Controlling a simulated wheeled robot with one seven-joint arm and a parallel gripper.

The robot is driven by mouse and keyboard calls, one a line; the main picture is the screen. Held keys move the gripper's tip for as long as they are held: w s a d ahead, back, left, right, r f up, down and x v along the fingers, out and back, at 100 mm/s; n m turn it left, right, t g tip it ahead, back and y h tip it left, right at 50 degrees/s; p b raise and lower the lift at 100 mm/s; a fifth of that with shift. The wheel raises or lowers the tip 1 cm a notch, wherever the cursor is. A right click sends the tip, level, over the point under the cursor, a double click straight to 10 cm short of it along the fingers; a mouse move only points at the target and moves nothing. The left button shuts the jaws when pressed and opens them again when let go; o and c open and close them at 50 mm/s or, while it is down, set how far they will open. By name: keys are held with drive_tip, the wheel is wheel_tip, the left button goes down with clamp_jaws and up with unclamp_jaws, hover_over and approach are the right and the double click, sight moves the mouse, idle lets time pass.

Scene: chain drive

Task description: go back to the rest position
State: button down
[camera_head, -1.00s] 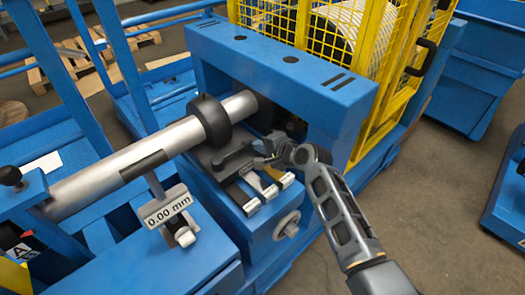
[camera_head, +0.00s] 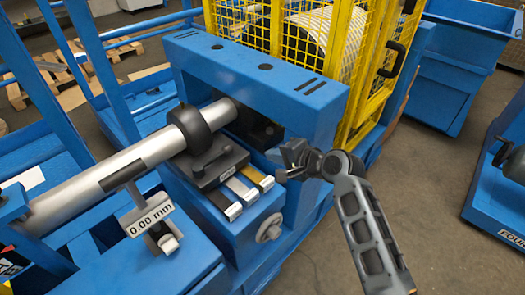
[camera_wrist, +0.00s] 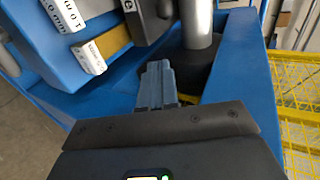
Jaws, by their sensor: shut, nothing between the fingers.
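My gripper (camera_head: 282,176) is in the head view, just right of the blue machine's strip holder, empty and apart from the strips. In the wrist view its two fingers (camera_wrist: 157,86) are together with nothing between them. Three flat strips with pale end tabs lie side by side: a dark one (camera_head: 219,198), a silver one (camera_head: 239,187) and a gold one (camera_head: 252,175). The gold strip also shows in the wrist view (camera_wrist: 112,42). A black clamp block (camera_head: 219,163) with a handle covers their far ends.
A blue frame (camera_head: 262,75) arches over the grey shaft (camera_head: 75,197) with its black collar (camera_head: 201,125). A display (camera_head: 151,217) reads 0.00 mm. A yellow mesh cage (camera_head: 290,35) stands behind. A round knob (camera_head: 269,229) sits below the strips.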

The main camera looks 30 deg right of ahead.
drive_tip(key=shift+s+d+r, duration=0.1)
drive_tip(key=shift+s, duration=0.05)
drive_tip(key=s+a+f+n+h, duration=0.1)
drive_tip(key=s+f+n+h, duration=0.15)
drive_tip(key=s, duration=0.95)
drive_tip(key=s+a+f+n+h, duration=0.1)
drive_tip(key=s+a+f+n, duration=0.15)
drive_tip(key=s, duration=0.85)
drive_tip(key=s+a+r+n+t, duration=0.1)
drive_tip(key=s+r+n, duration=0.4)
drive_tip(key=s+r, duration=0.3)
drive_tip(key=s+a+r+n+t, duration=0.1)
drive_tip(key=s+r+n, duration=0.3)
drive_tip(key=s, duration=1)
wheel_tip(320, 180, up, 4)
drive_tip(key=shift+a+f+n+t, duration=0.15)
drive_tip(key=shift+a+n+t, duration=0.2)
drive_tip(key=shift+a, duration=0.25)
